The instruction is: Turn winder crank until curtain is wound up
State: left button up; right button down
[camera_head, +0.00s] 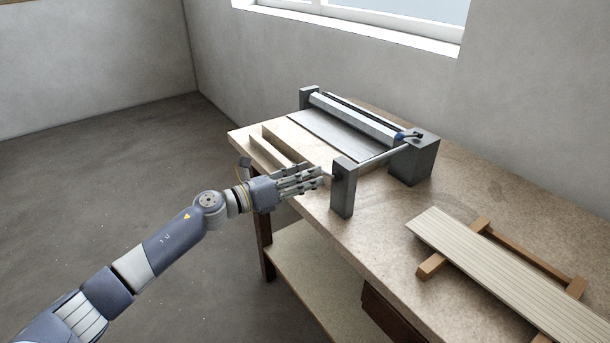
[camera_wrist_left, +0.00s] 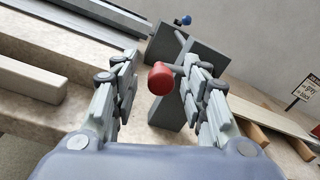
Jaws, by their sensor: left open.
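The winder stands on the workbench, with a long grey roller (camera_head: 355,118) between grey end blocks and a flat grey sheet (camera_head: 325,133), apparently the curtain, lying in front of it. A red knob (camera_wrist_left: 161,79) shows in the left wrist view, near the grey front post (camera_wrist_left: 172,112); the head view does not show the knob. A blue part (camera_head: 400,136) sits by the right end block (camera_head: 416,160) and also shows in the wrist view (camera_wrist_left: 183,20). My left gripper (camera_head: 318,178) is open, with its fingers on either side of the red knob; contact is unclear.
The front post (camera_head: 344,188) rises close to my fingertips. A ribbed pale panel (camera_head: 500,270) rests on wooden battens (camera_head: 432,266) at the right. Pale strips (camera_head: 270,148) lie left of the winder. The workbench top (camera_head: 385,225) is clear between post and panel.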

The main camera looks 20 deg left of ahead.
pick_arm(q)
grip_shut()
